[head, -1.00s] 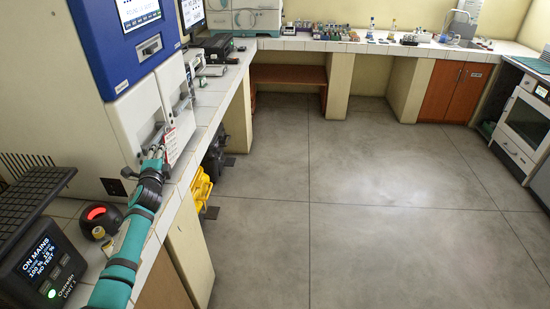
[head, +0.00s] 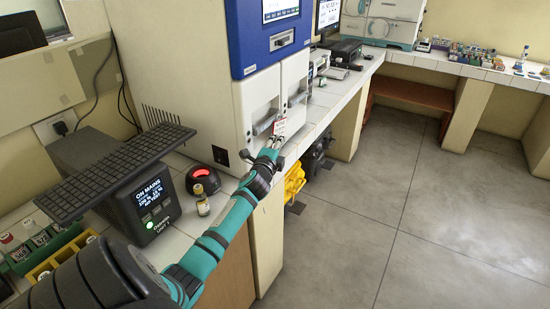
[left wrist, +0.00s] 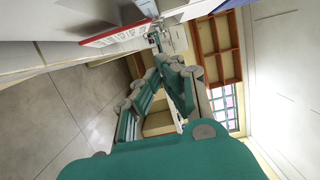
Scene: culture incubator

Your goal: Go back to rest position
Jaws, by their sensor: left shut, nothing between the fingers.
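My left arm comes in from the left in the head view and reaches along the counter. My left gripper (head: 272,151) is shut and empty, at the front of the white and blue incubator (head: 210,85), close below its lower door handles. A white and red tag (head: 279,128) hangs at the door just above the fingertips; whether they touch it I cannot tell. A white sheet with red edging (left wrist: 118,34) shows at the top of the left wrist view. My right gripper is not in view.
On the counter beside my arm are a power unit with a lit screen (head: 150,192), a red-glowing round device (head: 202,178) and a small vial (head: 202,205). Yellow (head: 293,182) and black items sit under the counter. The floor (head: 430,240) is clear.

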